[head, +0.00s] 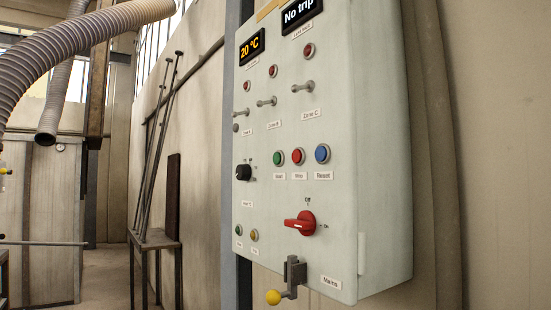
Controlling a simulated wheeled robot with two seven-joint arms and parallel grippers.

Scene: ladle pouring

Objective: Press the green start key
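The control panel (350,140) is a pale grey-green box on the wall, seen at an angle. The green start key (278,158) is a round button at the left of a row of three, above a small label. A red button (298,157) and a blue button (322,153) sit to its right, each with its own label. Nothing covers the green key. Whether it is lit or pressed in cannot be told. Neither of my grippers shows in the head view.
A red rotary switch (300,222) and a lever with a yellow ball (273,297) protrude below the buttons. A black knob (243,172) sits lower left of the green key; toggle switches (303,87) are above. A stand with rods (155,238) is left of the panel.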

